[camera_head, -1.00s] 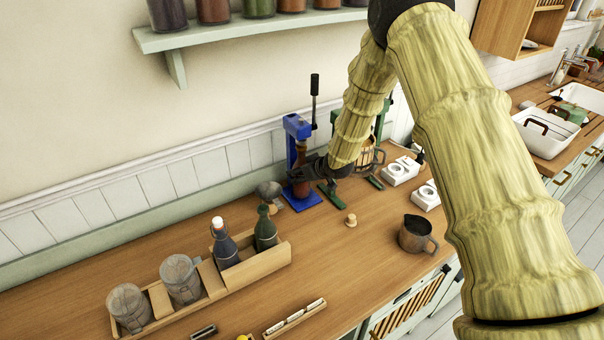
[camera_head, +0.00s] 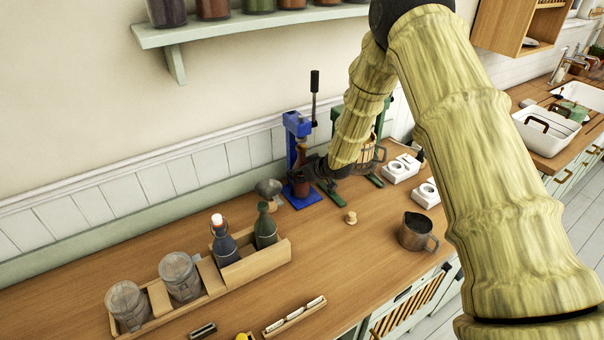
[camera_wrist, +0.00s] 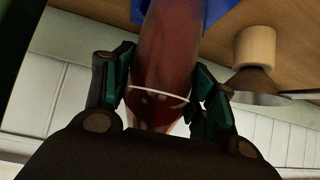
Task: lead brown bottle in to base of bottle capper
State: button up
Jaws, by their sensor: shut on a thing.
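The blue bottle capper (camera_head: 297,128) stands upright against the back wall, with a black lever raised above it. Its blue base (camera_head: 303,197) rests on the counter. My gripper (camera_head: 308,170) is shut on the brown bottle (camera_head: 300,182), beside the capper's column and over the base. In the wrist view the brown bottle (camera_wrist: 168,50) sits between both fingers (camera_wrist: 160,95), with a pale ring around it. Blue of the capper (camera_wrist: 200,10) shows behind the bottle's far end. I cannot tell whether the bottle touches the base.
A green stand (camera_head: 378,130) is close on the right, partly behind my arm. A grey funnel (camera_head: 268,188) stands just left of the capper. A cork (camera_head: 351,217) and metal jug (camera_head: 416,232) are in front. A wooden holder (camera_head: 262,265) with bottles and jars lies left.

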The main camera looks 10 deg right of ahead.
jog(key=o, duration=1.1)
jog(key=v, duration=1.2)
